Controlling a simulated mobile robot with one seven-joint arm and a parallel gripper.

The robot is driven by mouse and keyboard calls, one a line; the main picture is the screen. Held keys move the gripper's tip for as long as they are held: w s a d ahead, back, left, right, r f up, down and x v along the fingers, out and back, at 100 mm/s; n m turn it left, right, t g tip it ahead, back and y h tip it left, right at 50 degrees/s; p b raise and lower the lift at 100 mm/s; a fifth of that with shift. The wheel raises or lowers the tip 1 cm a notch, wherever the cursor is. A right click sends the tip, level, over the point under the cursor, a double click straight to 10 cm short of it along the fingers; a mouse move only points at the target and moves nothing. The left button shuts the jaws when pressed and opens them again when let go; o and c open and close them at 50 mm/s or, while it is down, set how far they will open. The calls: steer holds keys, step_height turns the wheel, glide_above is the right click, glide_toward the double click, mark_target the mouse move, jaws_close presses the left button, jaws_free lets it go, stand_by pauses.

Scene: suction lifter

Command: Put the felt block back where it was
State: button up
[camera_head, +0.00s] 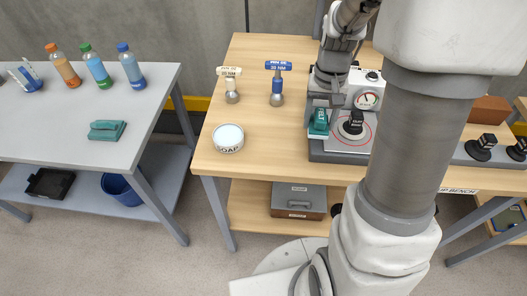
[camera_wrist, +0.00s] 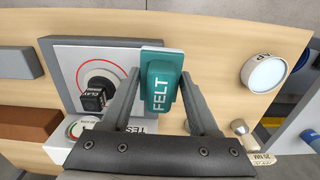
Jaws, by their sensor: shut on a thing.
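The felt block (camera_head: 318,124) is teal and sits in my gripper (camera_head: 322,108), at the left edge of the grey tester base in the head view. In the wrist view the block (camera_wrist: 160,88), lettered FELT, is between the two fingers of my gripper (camera_wrist: 160,78), which is shut on it. I cannot tell whether its underside touches anything.
A round white soap tin (camera_head: 228,138) and two T-handled tools (camera_head: 277,84) (camera_head: 231,84) stand left of the tester. More black-knobbed blocks (camera_head: 481,147) and a brown block (camera_head: 490,109) lie right. A grey table (camera_head: 60,140) holds bottles and a teal cloth (camera_head: 107,130).

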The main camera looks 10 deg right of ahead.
steer(key=shift+s+a+f, duration=0.1)
steer(key=shift+a+f, duration=0.2)
steer(key=shift+a, duration=0.05)
glide_above(271, 145)
step_height(271, 145, down, 7)
steer(key=shift+s+r, duration=0.1)
steer(key=shift+r, duration=0.05)
steer(key=shift+f, duration=2.05)
steer(key=shift+f, duration=0.1)
steer(key=shift+f, duration=0.15)
steer(key=o, duration=1.3)
